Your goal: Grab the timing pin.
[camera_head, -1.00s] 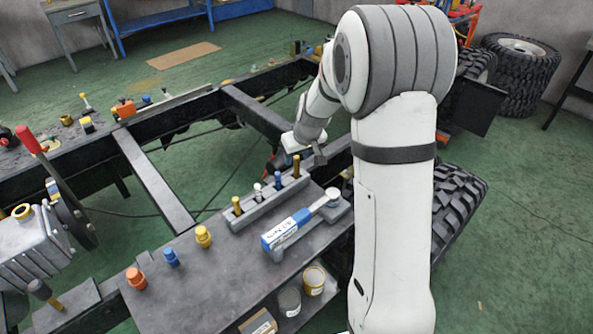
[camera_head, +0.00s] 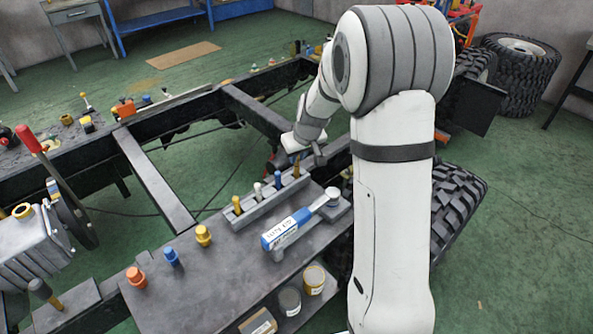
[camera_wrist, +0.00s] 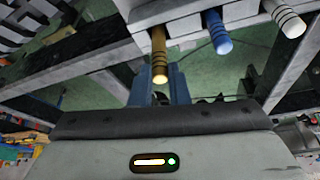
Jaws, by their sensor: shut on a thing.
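A grey rack (camera_head: 262,208) on the bench holds a row of upright pins. A brass-brown pin (camera_head: 296,168) stands at its right end, beside a blue pin (camera_head: 278,180), a white pin (camera_head: 257,191) and a yellow pin (camera_head: 237,205). No label shows which is the timing pin. In the wrist view, the brass-brown pin (camera_wrist: 159,55) has dark rings near its end and lies between the fingers of my gripper (camera_wrist: 159,88). My gripper is shut on it. The blue pin (camera_wrist: 217,35) and white pin (camera_wrist: 287,18) are to the right. The pin's lower end is hidden in the rack.
A blue-and-white torque wrench (camera_head: 290,228) lies in front of the rack. Yellow (camera_head: 203,236), blue (camera_head: 171,257) and orange (camera_head: 136,277) plugs stand to the left on the bench top. Cans (camera_head: 314,280) stand on a lower shelf. Black frame rails run behind.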

